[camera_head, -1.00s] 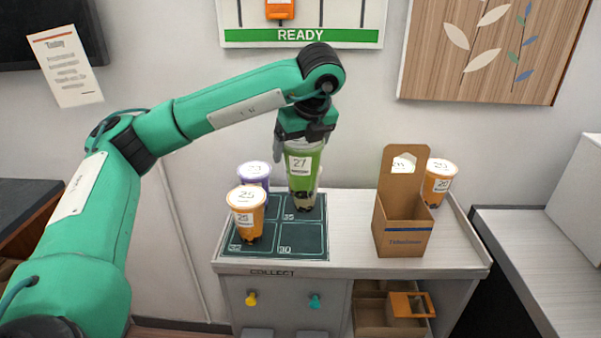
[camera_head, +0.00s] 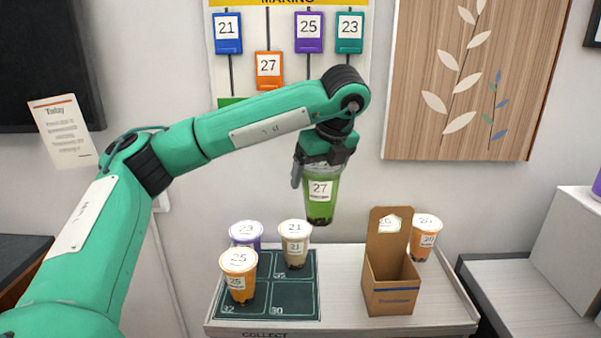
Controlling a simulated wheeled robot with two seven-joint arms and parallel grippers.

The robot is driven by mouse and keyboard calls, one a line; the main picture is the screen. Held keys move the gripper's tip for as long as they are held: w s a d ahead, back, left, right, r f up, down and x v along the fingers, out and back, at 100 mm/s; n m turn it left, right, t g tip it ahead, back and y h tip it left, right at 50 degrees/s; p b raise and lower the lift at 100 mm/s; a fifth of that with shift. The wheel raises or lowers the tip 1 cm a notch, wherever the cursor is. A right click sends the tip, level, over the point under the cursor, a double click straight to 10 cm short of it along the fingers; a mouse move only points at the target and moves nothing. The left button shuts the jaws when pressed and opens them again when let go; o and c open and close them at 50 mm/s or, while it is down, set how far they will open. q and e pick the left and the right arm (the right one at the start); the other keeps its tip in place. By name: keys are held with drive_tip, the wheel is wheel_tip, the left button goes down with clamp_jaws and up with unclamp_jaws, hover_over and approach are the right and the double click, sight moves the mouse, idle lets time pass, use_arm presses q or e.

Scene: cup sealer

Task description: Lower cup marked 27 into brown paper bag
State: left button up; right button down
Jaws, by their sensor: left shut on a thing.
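The green cup marked 27 (camera_head: 319,203) is upright in the air, above and a little left of the brown paper bag. My left gripper (camera_head: 325,160) is shut on the top of this cup. The brown paper bag (camera_head: 389,293) stands on the right part of the counter, with a tall back panel that has a handle hole. Its front opening faces up, and the cup is apart from it. My right gripper does not show.
On the counter (camera_head: 343,290), a dark mat (camera_head: 295,301) holds an orange cup 25 (camera_head: 239,283), a purple cup (camera_head: 246,232) and a cup 21 (camera_head: 295,250). An orange cup (camera_head: 424,243) stands behind the bag, to its right. Bare counter lies between mat and bag.

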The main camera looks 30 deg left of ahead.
use_arm(q)
drive_tip(key=w+d+r+p, duration=0.2)
drive_tip(key=w+d, duration=0.2)
drive_tip(key=d, duration=0.4)
drive_tip(key=w+d+r+p, duration=0.1)
drive_tip(key=w+d+r, duration=0.2)
drive_tip(key=w+d, duration=0.2)
drive_tip(key=shift+w+d+p, duration=0.2)
drive_tip(key=shift+d+p, duration=0.2)
drive_tip(key=shift+d, duration=1.15)
drive_tip(key=shift+a, duration=0.3)
drive_tip(key=shift+w, duration=0.1)
drive_tip(key=shift+b, duration=0.3)
